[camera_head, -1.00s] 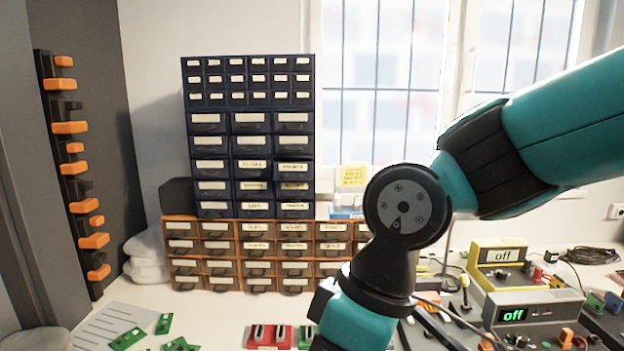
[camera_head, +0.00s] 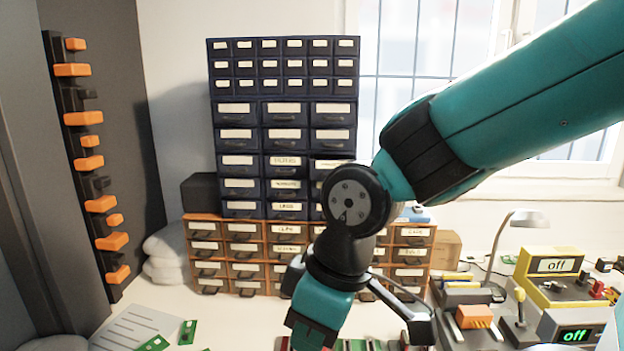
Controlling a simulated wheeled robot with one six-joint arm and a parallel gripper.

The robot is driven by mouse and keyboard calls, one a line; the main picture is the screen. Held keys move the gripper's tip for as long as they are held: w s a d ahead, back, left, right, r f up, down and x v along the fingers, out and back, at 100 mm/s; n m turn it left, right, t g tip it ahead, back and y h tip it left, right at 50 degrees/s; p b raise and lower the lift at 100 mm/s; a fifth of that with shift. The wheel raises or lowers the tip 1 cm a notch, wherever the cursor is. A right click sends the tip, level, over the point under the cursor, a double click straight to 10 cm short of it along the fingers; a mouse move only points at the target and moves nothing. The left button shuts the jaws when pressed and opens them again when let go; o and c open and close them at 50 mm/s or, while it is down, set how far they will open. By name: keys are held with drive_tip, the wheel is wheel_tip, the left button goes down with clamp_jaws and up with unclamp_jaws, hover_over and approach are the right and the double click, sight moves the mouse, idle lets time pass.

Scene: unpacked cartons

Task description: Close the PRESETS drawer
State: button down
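A dark blue drawer cabinet (camera_head: 238,126) stands on top of an orange-brown drawer cabinet (camera_head: 205,222) against the wall. In its right column, a drawer (camera_head: 333,166) sits a little forward of its neighbours and looks partly pulled out. Its label is too small to read surely, so I cannot confirm that it is the PRESETS drawer. My teal and black arm crosses from the upper right and bends down in front of the cabinets' lower right part, hiding some drawers there. My gripper cannot be made out; the arm runs down to the bottom edge.
Yellow and grey devices with "off" displays (camera_head: 556,265) and a lamp (camera_head: 522,218) crowd the right of the bench. Green boards (camera_head: 188,331) lie at the front left. A rack with orange parts (camera_head: 88,163) stands at the left.

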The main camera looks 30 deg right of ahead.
drive_tip(key=w+d+f+n+t+h+p, duration=0.2)
drive_tip(key=w+d+n+t+h, duration=0.15)
drive_tip(key=w+d, duration=0.45)
drive_tip(key=n+t+h+p, duration=0.8)
drive_tip(key=n, duration=1)
approach(332, 163)
drive_tip(key=w+d+f, duration=0.2)
drive_tip(key=w+f, duration=0.1)
drive_tip(key=f, duration=0.1)
drive_tip(key=shift+w+d+f, duration=0.15)
drive_tip(key=shift+w+f, duration=0.2)
